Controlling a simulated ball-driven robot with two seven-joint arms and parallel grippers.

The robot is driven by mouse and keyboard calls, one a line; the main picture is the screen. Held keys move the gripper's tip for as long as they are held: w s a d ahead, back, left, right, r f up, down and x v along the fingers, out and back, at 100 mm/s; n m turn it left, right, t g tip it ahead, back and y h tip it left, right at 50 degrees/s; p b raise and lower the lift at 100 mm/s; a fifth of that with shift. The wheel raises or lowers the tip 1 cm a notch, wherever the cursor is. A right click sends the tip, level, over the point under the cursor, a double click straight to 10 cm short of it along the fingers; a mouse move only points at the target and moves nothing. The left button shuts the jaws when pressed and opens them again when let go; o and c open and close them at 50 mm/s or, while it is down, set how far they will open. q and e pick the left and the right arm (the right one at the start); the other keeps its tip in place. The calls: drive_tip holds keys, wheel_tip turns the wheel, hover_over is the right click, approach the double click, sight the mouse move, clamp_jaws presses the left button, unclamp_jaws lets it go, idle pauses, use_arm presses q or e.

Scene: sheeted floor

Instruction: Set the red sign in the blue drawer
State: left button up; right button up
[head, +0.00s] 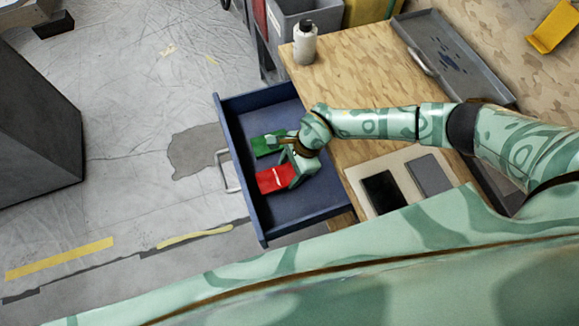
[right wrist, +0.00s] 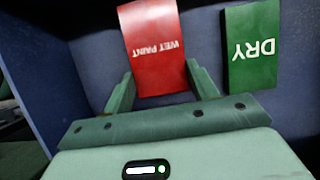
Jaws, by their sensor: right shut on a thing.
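The red sign (head: 275,179), lettered "WET PAINT" in the right wrist view (right wrist: 152,45), is between the fingers of my right gripper (head: 287,166). My right gripper is shut on the sign, over the inside of the blue drawer (head: 300,214). The drawer is pulled open from the wooden bench. I cannot tell whether the sign touches the drawer floor. A green sign (head: 266,144), lettered "DRY" in the right wrist view (right wrist: 252,48), lies in the drawer beside the red one. My left gripper is not in view.
A white bottle (head: 304,42) stands on the bench top (head: 350,75) near its far corner. A pale board (head: 405,180) with a black and a grey panel lies nearer. A grey tray (head: 455,58) with a handle is at the right. A dark box (head: 40,120) stands on the floor left.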

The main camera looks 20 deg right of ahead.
drive_tip(key=o, duration=1)
drive_tip(key=shift+c, duration=0.2)
drive_tip(key=shift+r, duration=0.1)
drive_tip(key=p+v, duration=0.4)
drive_tip(key=v, duration=0.9)
drive_tip(key=shift+a, duration=0.15)
